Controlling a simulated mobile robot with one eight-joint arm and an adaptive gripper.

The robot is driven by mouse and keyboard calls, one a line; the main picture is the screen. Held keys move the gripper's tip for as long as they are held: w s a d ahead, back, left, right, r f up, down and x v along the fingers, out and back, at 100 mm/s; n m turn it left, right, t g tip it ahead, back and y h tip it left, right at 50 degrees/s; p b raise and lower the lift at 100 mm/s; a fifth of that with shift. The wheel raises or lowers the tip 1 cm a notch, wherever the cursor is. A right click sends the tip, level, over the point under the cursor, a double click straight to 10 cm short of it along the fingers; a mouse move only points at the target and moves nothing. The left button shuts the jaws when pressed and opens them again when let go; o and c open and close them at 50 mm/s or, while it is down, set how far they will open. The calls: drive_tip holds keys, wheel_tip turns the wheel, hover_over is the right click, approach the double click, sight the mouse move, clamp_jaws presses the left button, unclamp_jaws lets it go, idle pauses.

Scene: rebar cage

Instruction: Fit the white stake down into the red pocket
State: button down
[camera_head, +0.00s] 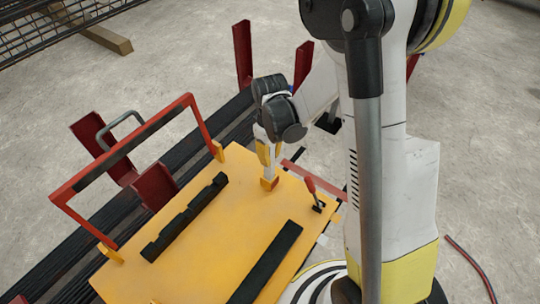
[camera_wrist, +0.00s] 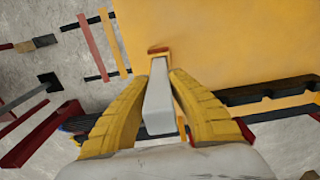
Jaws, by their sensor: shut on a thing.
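My gripper (camera_head: 268,153) is over the yellow table, its yellow fingers pointing down. It is shut on the white stake (camera_wrist: 158,105), which runs between the fingers in the wrist view. The small red pocket (camera_head: 269,183) is on the table near its far right edge, directly below the gripper. In the wrist view, the stake's far end meets the near side of the red pocket (camera_wrist: 159,50). I cannot tell whether the tip is inside the pocket or just above it. The pocket's opening is mostly hidden by the stake.
A red frame (camera_head: 130,150) arches over the table's left side. A black notched rack (camera_head: 186,217) and a black bar (camera_head: 265,262) lie on the table. A red-handled lever (camera_head: 311,186) stands right of the pocket. Red posts (camera_head: 243,55) rise behind.

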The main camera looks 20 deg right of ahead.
drive_tip(key=shift+f+b, duration=0.7)
drive_tip(key=shift+f, duration=0.35)
drive_tip(key=c, duration=1.3)
unclamp_jaws()
drive_tip(key=shift+o, duration=0.2)
drive_tip(key=shift+r, duration=0.15)
wheel_tip(320, 180, up, 12)
drive_tip(key=shift+f, duration=0.1)
